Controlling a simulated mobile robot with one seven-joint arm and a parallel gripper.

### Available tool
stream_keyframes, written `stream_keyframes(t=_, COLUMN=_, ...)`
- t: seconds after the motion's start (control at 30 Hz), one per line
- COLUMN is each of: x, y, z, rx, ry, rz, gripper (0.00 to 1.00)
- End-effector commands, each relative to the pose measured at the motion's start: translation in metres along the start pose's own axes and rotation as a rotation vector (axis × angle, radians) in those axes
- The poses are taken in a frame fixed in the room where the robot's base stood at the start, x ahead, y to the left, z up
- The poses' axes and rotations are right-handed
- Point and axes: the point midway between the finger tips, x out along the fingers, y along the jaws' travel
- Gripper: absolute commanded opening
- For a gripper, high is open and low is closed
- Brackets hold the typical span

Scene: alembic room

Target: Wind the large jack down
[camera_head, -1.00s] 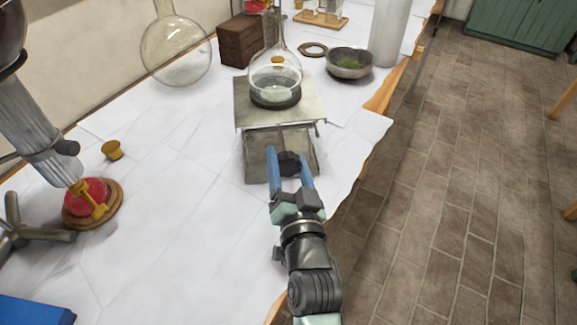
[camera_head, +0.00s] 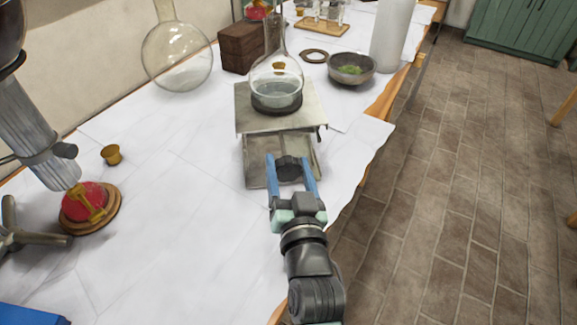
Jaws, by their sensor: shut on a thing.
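The large jack (camera_head: 258,120) stands on the white-covered bench. Its flat metal top plate is raised above its base, with an open gap between. A round-bottomed flask (camera_head: 276,75) with clear liquid sits in a dark ring (camera_head: 277,104) on the plate. The jack's dark knob (camera_head: 288,168) faces me at the front. My gripper (camera_head: 290,172) has its blue fingers on either side of the knob and is shut on it. The jack's inner linkage is mostly hidden behind the knob and fingers.
A large empty-looking flask (camera_head: 178,58), a brown wooden block (camera_head: 241,48) and a bowl with green matter (camera_head: 351,69) stand behind. A red burner-like piece (camera_head: 88,203) and small brass cup (camera_head: 111,155) are at left. The bench edge drops off at right.

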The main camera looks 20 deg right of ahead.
Motion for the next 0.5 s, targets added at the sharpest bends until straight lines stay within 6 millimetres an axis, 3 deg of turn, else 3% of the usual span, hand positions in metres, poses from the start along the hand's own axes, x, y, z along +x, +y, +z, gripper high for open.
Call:
stream_keyframes(t=0.03, x=-0.0002, y=0.0003, z=0.0016, rx=0.002, ry=-0.004, rz=0.000, gripper=0.71)
stream_keyframes(t=0.17, x=-0.0002, y=0.0002, z=0.0012, rx=0.002, ry=-0.003, rz=0.000, gripper=0.95)
stream_keyframes(t=0.5, x=-0.0017, y=0.0001, z=0.0005, rx=0.002, ry=-0.001, rz=0.000, gripper=0.96)
